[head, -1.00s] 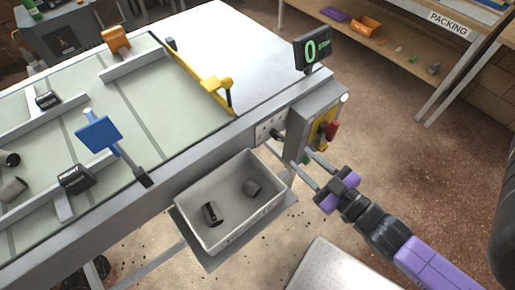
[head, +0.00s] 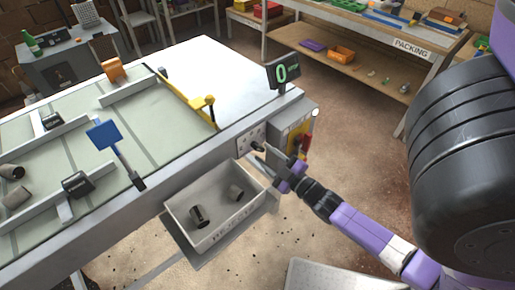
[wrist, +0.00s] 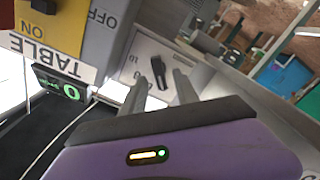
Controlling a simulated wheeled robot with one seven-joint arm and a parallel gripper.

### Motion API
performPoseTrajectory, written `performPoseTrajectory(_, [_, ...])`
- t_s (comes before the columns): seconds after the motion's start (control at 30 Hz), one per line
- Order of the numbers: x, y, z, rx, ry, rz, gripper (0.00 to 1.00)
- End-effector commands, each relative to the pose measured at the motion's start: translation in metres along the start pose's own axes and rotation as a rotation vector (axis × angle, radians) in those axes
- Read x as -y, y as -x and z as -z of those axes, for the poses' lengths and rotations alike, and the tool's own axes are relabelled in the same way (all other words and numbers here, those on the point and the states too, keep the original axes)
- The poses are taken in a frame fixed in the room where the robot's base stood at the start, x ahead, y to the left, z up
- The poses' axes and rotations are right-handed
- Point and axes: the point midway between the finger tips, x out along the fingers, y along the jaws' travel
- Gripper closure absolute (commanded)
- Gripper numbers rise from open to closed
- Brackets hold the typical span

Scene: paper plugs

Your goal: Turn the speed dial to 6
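The speed dial is a black knob (wrist: 158,72) on a pale plate with printed marks, seen in the wrist view. My gripper (wrist: 161,78) is open there, its two grey fingers apart, with the knob showing between and just beyond the tips. Contact cannot be told. In the head view my gripper (head: 264,152) is at the front panel (head: 246,138) of the table and partly hides the dial. The display (head: 284,72) reads a green 0; it also shows tilted in the wrist view (wrist: 62,84).
A yellow and grey ON/OFF switch box (wrist: 98,28) stands beside the dial plate; a red part (head: 304,146) is on its side in the head view. A grey bin (head: 196,243) with two dark pieces hangs below. A blue paddle (head: 104,135) stands over the table.

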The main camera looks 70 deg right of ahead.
Motion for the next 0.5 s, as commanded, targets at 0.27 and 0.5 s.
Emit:
performPoseTrajectory(0.27, [0.001, -0.034, 0.001, -0.001, -0.001, 0.002, 0.64])
performPoseTrajectory(0.5, [0.000, -0.038, 0.000, 0.002, -0.001, 0.001, 0.64])
